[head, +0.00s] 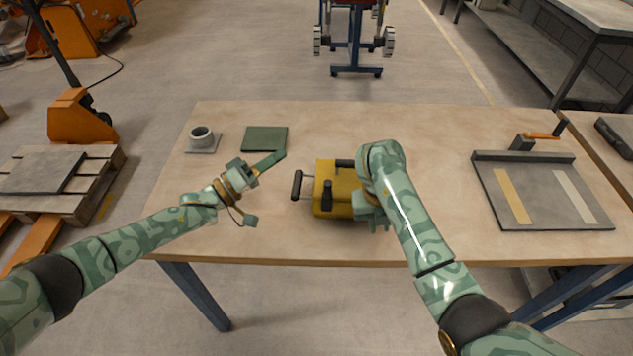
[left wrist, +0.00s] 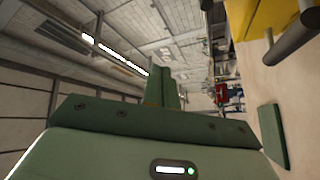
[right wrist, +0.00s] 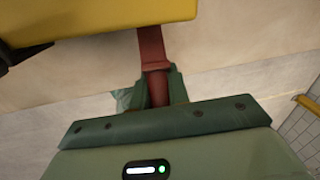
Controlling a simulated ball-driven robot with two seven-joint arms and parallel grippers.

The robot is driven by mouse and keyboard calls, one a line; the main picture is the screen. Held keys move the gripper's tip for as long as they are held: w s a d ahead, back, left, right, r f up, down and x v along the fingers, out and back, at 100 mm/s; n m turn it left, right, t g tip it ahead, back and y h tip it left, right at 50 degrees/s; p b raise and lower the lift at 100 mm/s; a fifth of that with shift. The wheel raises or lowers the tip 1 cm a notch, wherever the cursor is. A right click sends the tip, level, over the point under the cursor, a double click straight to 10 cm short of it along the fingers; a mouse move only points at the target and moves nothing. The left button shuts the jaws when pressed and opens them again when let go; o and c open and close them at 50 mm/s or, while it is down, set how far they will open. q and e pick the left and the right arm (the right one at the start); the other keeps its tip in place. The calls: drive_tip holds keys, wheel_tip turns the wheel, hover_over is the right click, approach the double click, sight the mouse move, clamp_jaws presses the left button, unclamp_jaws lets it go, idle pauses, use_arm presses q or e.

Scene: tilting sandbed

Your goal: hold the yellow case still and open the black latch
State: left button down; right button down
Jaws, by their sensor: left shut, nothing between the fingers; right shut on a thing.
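The yellow case (head: 335,203) stands on the table in the middle of the head view. A black latch-like piece (head: 327,191) is on its near left part; I cannot tell if it is open. A black bar handle (head: 297,185) sticks out from its left side and shows in the left wrist view (left wrist: 292,46). My left gripper (head: 279,158) is shut and empty, left of the case and apart from it. My right gripper (right wrist: 156,88) is shut on a red-brown handle (right wrist: 151,48) at the case's right side. My right arm hides that side in the head view.
A green plate (head: 265,138) and a grey cup on a square base (head: 202,138) lie at the back left. A grey board with two strips (head: 543,195) lies at the right. The table between the case and that board is clear.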

sight(316, 194)
use_arm(q)
wheel_tip(316, 194, down, 6)
drive_tip(key=s+n+g, duration=0.2)
drive_tip(key=n+g, duration=0.1)
drive_tip(key=n, duration=0.2)
drive_tip(key=shift+a+g+y, duration=0.15)
drive_tip(key=shift+g+y, duration=0.25)
drive_tip(key=x, duration=0.9)
drive_tip(key=shift+w+d, duration=0.15)
drive_tip(key=shift+d, duration=0.4)
drive_tip(key=shift+s+d, duration=0.15)
drive_tip(key=shift+s, duration=0.8)
drive_tip(key=shift+s+d, duration=0.15)
drive_tip(key=shift+s, duration=0.8)
